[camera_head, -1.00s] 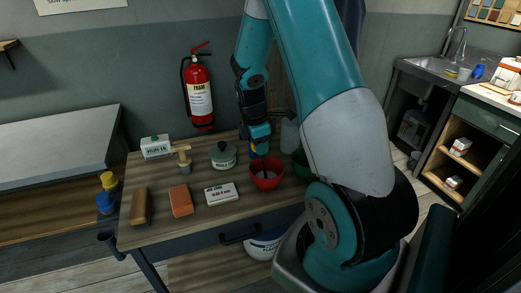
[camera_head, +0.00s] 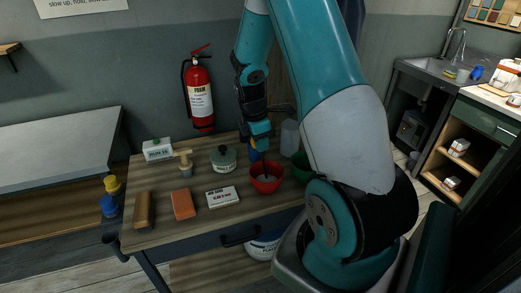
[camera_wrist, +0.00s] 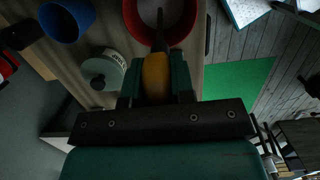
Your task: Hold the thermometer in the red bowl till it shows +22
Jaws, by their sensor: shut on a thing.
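The red bowl (camera_head: 266,189) stands on the wooden table near its front edge, with something pale inside. My gripper (camera_head: 259,143) is above the bowl, pointing down. In the wrist view my gripper (camera_wrist: 157,88) is shut on the yellow handle of the thermometer (camera_wrist: 156,72). Its thin dark probe reaches over the rim of the red bowl (camera_wrist: 133,28) towards the inside. I cannot tell whether the tip touches the contents. The thermometer's display and reading are not visible in either view.
A lidded green-grey jar (camera_head: 223,160) and a white labelled box (camera_head: 223,197) stand left of the bowl. A green bowl (camera_head: 301,168) is close on its right, partly behind my arm. A sponge-like orange block (camera_head: 183,205) and a brown block (camera_head: 143,210) lie further left.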

